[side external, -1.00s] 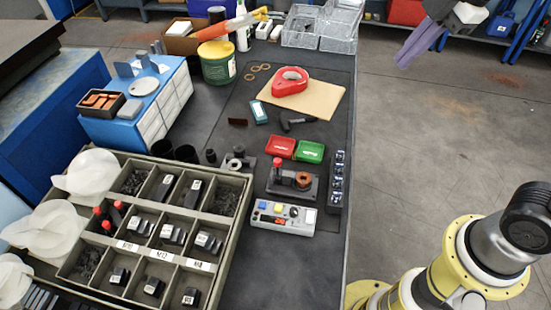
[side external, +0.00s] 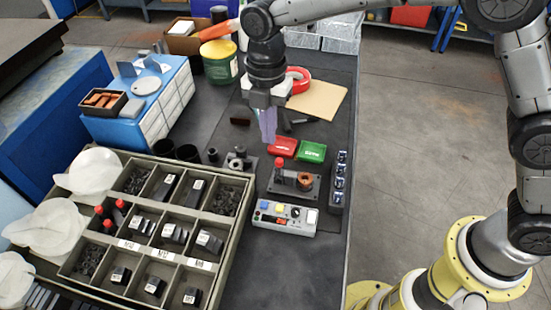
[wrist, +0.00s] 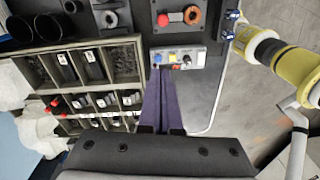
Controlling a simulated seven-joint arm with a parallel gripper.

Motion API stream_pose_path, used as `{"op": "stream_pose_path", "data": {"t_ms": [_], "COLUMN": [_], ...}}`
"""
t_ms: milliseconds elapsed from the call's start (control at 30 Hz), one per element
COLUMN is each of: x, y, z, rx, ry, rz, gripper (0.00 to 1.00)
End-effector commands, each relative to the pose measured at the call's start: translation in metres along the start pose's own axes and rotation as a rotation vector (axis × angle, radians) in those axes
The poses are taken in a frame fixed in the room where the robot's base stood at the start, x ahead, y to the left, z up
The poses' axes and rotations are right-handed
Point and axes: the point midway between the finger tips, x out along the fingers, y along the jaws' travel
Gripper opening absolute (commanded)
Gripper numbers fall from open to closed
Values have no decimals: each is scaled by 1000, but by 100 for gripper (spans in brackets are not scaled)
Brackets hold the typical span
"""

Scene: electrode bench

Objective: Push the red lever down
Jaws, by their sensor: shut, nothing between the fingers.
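The red lever's round knob (side external: 280,162) stands up on a dark fixture (side external: 290,192), beside a copper-coloured ring (side external: 304,180). The knob also shows at the top of the wrist view (wrist: 163,20), with the ring to its right. My gripper (side external: 268,139) has purple fingers that are shut and empty. In the side view the fingertips appear above and slightly left of the knob, apart from it. In the wrist view the fingers (wrist: 159,72) overlap the near edge of the grey control box (wrist: 180,58), short of the fixture.
The control box (side external: 270,217) lies in front of the fixture. Red (side external: 282,147) and green (side external: 311,151) trays sit behind it, and a dark block with shiny parts (side external: 337,185) to its right. A compartment tray (side external: 232,222) fills the left.

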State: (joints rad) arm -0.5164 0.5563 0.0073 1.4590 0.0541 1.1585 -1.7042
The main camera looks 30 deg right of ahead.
Motion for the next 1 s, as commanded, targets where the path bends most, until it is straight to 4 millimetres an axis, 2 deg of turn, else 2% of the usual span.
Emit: {"op": "stream_pose_path", "data": {"t_ms": [133, 433, 567, 667, 1000], "x": [6, 7, 15, 28, 94], "y": [0, 0, -1, -1, -2], "z": [-8, -8, -8, -8, -8], "rx": [-15, -14, -14, -14, -14], "ry": [1, 1, 1, 1, 1], "rz": [-13, -13, -15, -17, -17], "gripper": [0, 0, 0, 0, 0]}}
